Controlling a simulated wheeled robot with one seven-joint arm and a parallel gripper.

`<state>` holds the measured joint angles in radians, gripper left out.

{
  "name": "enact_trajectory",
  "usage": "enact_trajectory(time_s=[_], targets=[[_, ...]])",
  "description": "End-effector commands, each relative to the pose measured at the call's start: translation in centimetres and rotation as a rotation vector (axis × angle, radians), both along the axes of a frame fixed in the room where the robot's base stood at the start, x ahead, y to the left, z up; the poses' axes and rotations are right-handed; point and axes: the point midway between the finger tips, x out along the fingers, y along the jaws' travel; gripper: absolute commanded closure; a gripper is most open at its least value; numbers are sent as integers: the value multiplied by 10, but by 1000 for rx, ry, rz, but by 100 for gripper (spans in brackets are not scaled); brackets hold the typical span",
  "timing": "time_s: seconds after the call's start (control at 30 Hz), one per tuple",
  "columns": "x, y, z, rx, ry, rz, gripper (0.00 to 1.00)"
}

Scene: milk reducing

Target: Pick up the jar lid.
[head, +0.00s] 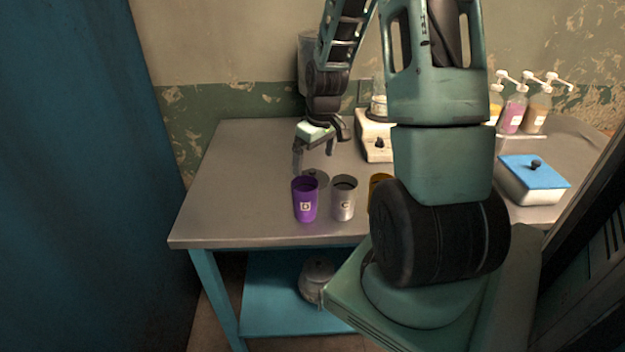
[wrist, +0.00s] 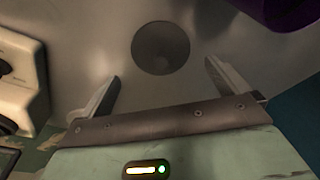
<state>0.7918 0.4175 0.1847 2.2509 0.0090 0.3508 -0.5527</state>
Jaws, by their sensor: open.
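The jar lid appears as a flat, round, dark grey disc (wrist: 160,48) on the metal tabletop in the wrist view. In the head view it shows partly (head: 319,177) behind the purple and silver cups. My gripper (head: 316,156) is open and empty above the table, close behind those cups. In the wrist view its two fingers (wrist: 163,73) are spread apart, with the lid beyond the tips and between their lines. The fingers do not touch the lid. The exact height above it is hard to judge.
A purple cup (head: 305,203) and a silver cup (head: 343,201) stand in front of the lid; a yellow cup (head: 378,187) is partly hidden by my arm. A white appliance (head: 373,140) stands behind right. A blue-lidded box (head: 533,185) and pump bottles (head: 515,113) are farther right. The table's left side is clear.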

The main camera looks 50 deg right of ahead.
Motion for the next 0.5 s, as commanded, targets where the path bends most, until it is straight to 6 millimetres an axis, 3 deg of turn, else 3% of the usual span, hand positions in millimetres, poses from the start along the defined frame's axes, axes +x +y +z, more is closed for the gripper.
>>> enact_trajectory(time_s=[0.3,0.5], targets=[[4,3,-42,2,3,0,0],[6,2,-50,0,0,0,0]])
